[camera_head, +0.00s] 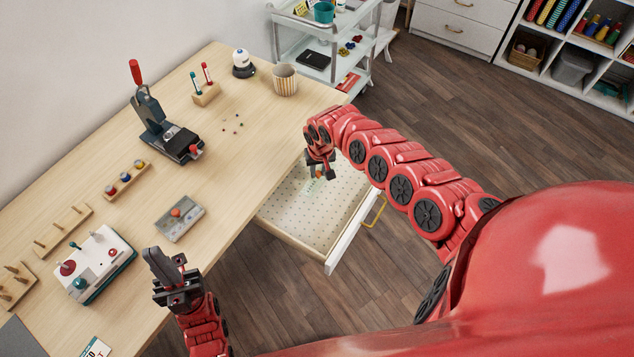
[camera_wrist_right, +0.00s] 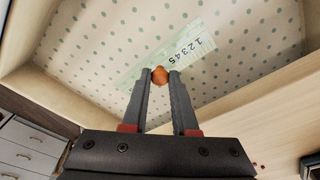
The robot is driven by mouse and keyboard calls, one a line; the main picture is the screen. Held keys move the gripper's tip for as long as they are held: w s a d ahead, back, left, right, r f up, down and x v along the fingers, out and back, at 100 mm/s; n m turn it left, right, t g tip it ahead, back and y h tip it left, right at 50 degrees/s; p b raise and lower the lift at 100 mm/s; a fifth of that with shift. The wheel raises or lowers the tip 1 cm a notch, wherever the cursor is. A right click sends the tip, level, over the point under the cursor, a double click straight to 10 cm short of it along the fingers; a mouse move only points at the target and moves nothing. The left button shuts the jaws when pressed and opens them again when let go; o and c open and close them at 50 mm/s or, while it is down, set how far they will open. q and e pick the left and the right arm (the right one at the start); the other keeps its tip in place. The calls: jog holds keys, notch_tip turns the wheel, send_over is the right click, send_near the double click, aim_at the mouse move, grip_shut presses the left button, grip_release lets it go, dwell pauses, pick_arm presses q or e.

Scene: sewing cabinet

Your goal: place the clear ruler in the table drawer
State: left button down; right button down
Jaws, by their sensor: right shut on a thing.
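The table drawer (camera_head: 300,232) is pulled open, with a dotted lining, a white front and a yellow handle. The clear ruler (camera_head: 313,187) is see-through, pale green and marked with numbers; it shows over the lining in the right wrist view (camera_wrist_right: 190,48). An orange knob (camera_wrist_right: 160,75) shows at the ruler. My right gripper (camera_head: 319,172) is over the drawer, fingertips shut on this knob. I cannot tell whether the ruler touches the drawer bottom. My left gripper (camera_head: 162,266) is over the table's front edge, away from the drawer; its finger gap is hidden.
A white cart (camera_head: 335,75) stands behind the table. Drawer walls surround the ruler.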

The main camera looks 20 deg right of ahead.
aim_at(319, 179)
jog(key=f, duration=0.4)
jog(key=shift+s+f, duration=0.15)
jog(key=shift+s, duration=0.1)
jog(key=shift+w+f, duration=0.15)
jog(key=shift+d, duration=0.1)
jog(key=shift+f, duration=0.15)
jog(key=c, duration=0.7)
grip_release()
jog(key=shift+r, duration=0.2)
